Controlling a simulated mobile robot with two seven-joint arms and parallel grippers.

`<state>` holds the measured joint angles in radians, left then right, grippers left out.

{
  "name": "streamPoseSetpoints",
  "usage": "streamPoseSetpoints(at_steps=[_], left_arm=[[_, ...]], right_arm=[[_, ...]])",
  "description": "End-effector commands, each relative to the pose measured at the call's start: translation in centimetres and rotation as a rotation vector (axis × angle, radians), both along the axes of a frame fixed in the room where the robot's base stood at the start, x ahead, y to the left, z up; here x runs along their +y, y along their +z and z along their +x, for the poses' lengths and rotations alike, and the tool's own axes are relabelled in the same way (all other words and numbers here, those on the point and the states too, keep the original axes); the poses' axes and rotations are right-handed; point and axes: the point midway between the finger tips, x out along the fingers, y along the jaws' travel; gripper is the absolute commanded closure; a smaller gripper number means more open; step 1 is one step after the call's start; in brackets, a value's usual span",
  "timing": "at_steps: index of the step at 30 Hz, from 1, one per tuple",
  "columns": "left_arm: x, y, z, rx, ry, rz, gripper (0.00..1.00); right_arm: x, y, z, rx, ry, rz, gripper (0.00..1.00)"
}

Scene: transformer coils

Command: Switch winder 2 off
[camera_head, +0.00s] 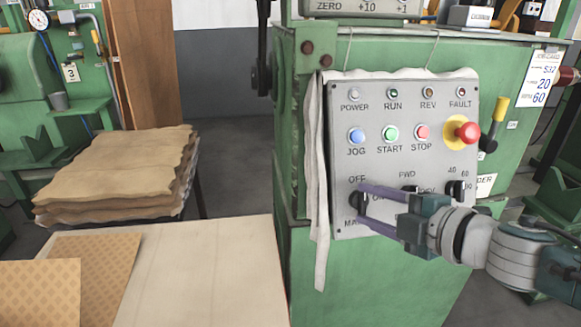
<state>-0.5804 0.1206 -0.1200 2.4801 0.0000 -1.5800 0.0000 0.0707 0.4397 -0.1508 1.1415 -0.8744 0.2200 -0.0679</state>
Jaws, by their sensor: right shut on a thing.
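The grey control panel (407,120) is on the front of the green winder (380,285). My right gripper (361,207) reaches in from the right, its purple fingers shut on the black OFF/ON/MAN selector knob (355,200) at the panel's lower left. The fingers hide part of the knob and labels, so I cannot tell which position it points to. The POWER lamp (354,93) looks grey. The winder's number is not readable; a plate on it shows only "DER". My left gripper is not in view.
Blue JOG (356,135), green START (391,133) and red STOP (423,132) buttons and a red emergency stop (467,132) sit above the knobs. FWD/REV (409,189) and speed (455,190) knobs are near my gripper. A pale board table (205,275) stands left.

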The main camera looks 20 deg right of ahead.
Motion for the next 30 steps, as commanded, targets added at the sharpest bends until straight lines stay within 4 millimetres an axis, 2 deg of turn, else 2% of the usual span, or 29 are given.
streamPoseSetpoints(at_steps=[9, 23, 24, 30], left_arm=[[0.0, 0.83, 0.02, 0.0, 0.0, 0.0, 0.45], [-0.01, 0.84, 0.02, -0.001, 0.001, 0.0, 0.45], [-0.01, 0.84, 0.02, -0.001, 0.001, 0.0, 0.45], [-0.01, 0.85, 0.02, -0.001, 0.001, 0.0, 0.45]], right_arm=[[-0.07, -0.02, -0.02, 0.022, 0.032, -0.083, 1.0], [-0.04, -0.12, -0.04, 0.025, 0.037, -0.093, 1.0], [-0.04, -0.12, -0.04, 0.025, 0.037, -0.093, 0.44], [-0.01, -0.06, -0.02, 0.023, 0.037, -0.091, 0.22]])
